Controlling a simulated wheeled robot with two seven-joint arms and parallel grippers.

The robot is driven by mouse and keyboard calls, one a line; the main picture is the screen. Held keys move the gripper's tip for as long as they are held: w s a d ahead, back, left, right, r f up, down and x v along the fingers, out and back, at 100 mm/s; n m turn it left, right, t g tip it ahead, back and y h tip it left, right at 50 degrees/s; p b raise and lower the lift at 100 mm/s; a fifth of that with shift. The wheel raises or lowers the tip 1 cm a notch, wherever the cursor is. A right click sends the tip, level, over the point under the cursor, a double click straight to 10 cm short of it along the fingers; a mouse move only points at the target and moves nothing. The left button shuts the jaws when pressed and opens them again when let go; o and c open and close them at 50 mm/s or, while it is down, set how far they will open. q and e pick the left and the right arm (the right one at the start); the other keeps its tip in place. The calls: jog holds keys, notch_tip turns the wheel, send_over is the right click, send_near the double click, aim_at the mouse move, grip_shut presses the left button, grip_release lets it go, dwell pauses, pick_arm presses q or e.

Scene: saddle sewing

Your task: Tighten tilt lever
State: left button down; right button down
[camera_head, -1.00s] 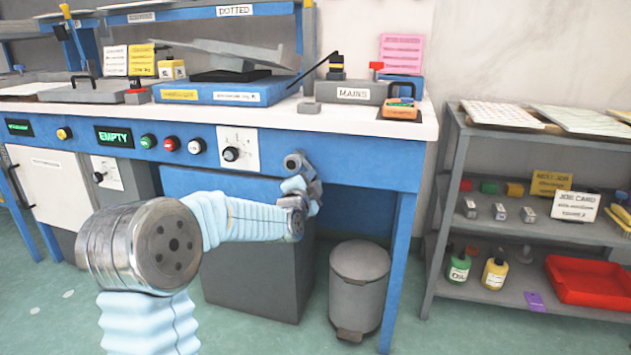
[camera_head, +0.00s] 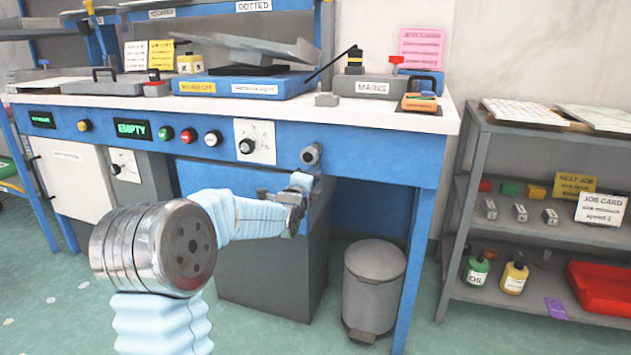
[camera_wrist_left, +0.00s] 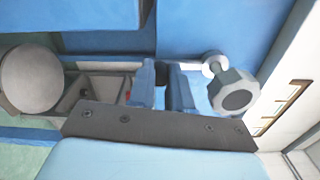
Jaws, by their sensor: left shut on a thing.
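A slim black lever (camera_head: 332,66) slants up from the right end of the blue base (camera_head: 240,86), which carries a tilted grey plate (camera_head: 245,47); I take it for the tilt lever. My left gripper (camera_head: 299,188) is in front of the bench, below the top's front edge and well below that lever. A grey round knob (camera_head: 310,154) on the bench front is just above it. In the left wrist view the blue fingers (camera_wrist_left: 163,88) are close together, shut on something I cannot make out. A grey faceted knob (camera_wrist_left: 235,93) shows beside them. My right gripper is out of view.
The grey MAINS box (camera_head: 372,87) and an orange device (camera_head: 420,102) stand on the bench's right end. A grey bin (camera_head: 374,285) stands below. A grey shelf (camera_head: 540,148) is at the right. Open floor lies left of my arm.

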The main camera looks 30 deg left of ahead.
pick_arm(q)
jog(key=shift+f, duration=0.1)
dwell(0.3)
jog(key=c, duration=1.1)
grip_release()
jog(key=shift+o, duration=0.2)
jog(key=v, duration=1.4)
jog(key=shift+p, duration=0.35)
jog(key=shift+w+a, duration=0.1)
